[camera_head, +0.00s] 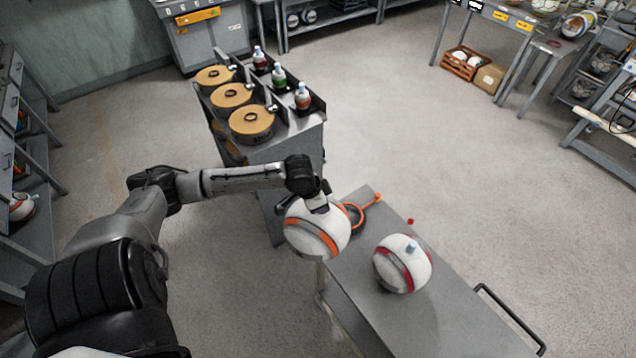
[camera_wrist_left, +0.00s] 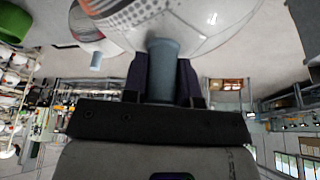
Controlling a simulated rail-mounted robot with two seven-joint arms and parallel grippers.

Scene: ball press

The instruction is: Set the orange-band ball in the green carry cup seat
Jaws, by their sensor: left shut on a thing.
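The orange-band ball (camera_head: 318,230) is white with an orange stripe. My left gripper (camera_head: 318,205) is shut on the ball's stem. In the left wrist view, the gripper (camera_wrist_left: 163,80) has its fingers around the blue-grey stem (camera_wrist_left: 165,62) under the ball (camera_wrist_left: 185,20). A green curved object (camera_wrist_left: 14,20) shows at that view's upper left; I cannot tell whether it is the green cup. My right gripper is not in view.
A red-band ball (camera_head: 402,264) with a blue stem stands on the bench (camera_head: 385,325). A small red dot (camera_head: 410,221) lies beyond the bench's edge. A cart (camera_head: 285,135) with tan round lids (camera_head: 251,122) and bottles stands behind. The bench's near part is clear.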

